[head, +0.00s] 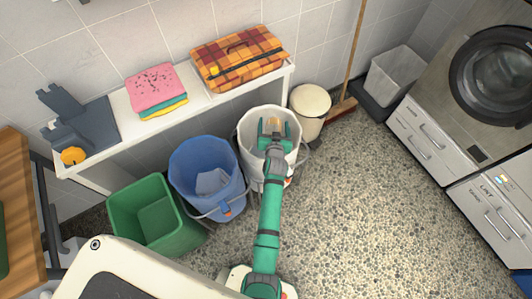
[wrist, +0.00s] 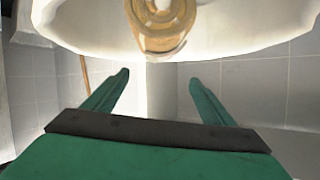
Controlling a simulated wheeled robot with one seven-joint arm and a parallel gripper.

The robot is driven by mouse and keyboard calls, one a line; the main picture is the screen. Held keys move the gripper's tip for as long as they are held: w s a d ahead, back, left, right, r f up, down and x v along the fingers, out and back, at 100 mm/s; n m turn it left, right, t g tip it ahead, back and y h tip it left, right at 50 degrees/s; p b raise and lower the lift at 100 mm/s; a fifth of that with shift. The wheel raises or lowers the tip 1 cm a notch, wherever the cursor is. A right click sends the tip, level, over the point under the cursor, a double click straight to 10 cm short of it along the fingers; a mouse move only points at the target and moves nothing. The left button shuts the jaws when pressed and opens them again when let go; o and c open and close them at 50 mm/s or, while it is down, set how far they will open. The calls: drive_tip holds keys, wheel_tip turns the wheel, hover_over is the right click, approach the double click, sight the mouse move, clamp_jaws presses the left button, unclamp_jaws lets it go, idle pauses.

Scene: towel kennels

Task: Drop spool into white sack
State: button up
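The white sack (head: 249,158) looks like a round, open white tub with a handle, standing on the floor right of the blue bucket. My gripper (head: 273,126) is over its opening. The spool (head: 272,122), tan and coiled, shows between and beyond the fingertips in the head view. In the wrist view, the spool (wrist: 160,25) is at the top centre, against the sack's white wall (wrist: 85,25). My fingers (wrist: 158,85) are spread apart there, with nothing gripped between them. I cannot tell whether the spool is resting or in the air.
A blue bucket (head: 190,156) and a green bin (head: 122,211) stand to the left. A lidded cream bin (head: 311,100) and a broom (head: 352,55) are behind right. A white shelf (head: 118,103) runs behind. Speckled floor (head: 370,210) is clear to the right.

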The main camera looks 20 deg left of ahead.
drive_tip(key=v, duration=1.1)
drive_tip(key=shift+f, duration=0.1)
idle(0.5)
